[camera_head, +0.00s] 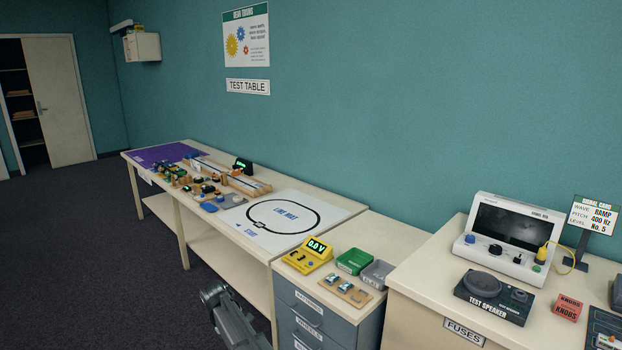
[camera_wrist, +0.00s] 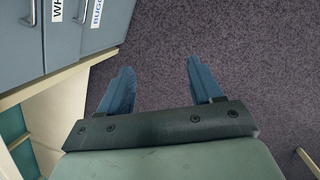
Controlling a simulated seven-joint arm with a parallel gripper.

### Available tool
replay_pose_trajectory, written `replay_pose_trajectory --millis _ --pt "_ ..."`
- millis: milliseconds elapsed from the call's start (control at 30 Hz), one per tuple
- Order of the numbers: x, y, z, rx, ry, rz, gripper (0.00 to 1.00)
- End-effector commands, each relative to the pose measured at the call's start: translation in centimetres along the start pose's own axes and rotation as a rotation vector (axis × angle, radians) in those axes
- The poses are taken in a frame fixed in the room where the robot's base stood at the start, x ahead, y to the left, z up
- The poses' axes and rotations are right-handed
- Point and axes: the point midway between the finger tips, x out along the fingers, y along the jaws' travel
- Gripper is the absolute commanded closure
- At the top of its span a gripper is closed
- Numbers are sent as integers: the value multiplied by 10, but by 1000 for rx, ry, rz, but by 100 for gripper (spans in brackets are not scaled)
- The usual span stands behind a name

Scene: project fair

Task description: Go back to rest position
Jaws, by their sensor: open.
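My gripper (camera_wrist: 160,90) is open and empty in the wrist view. Its two blue-grey fingers stand apart with only dark carpet (camera_wrist: 160,50) behind them. In the head view my gripper's end of the arm shows at the bottom, in front of the grey drawer unit (camera_head: 307,314); the fingertips cannot be made out clearly there. The drawer unit also shows at the upper left of the wrist view (camera_wrist: 88,38), beside the left finger and apart from it.
A long test table (camera_head: 222,232) with a line mat (camera_head: 283,236) and several small parts runs along the wall. A yellow meter (camera_head: 308,256), green bin (camera_head: 354,261) and grey bin (camera_head: 377,274) stand on the drawer unit. At right, a bench holds a signal box (camera_head: 507,240) and test speaker (camera_head: 493,297). Open carpet (camera_head: 75,260) lies left.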

Motion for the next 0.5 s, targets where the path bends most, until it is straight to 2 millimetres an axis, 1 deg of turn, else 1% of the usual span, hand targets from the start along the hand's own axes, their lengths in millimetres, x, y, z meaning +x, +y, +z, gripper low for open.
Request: replay_pose_trajectory --millis 33,100,167,200,233,300,367,467,500 --pt "5 -24 -8 -37 -7 -22 35" --pt "14 -51 -14 -79 -19 -52 35" --pt "24 -72 -16 -105 -28 -79 35" --pt "33 -85 -14 -115 -35 -96 35" --pt "39 -92 -12 -117 -40 -108 35" --pt "54 -107 -4 -115 -50 -136 35" --pt "68 -117 6 -103 -58 -156 35" --pt "95 -132 28 -65 -73 -191 35" --pt "107 -137 39 -42 -79 -206 35"
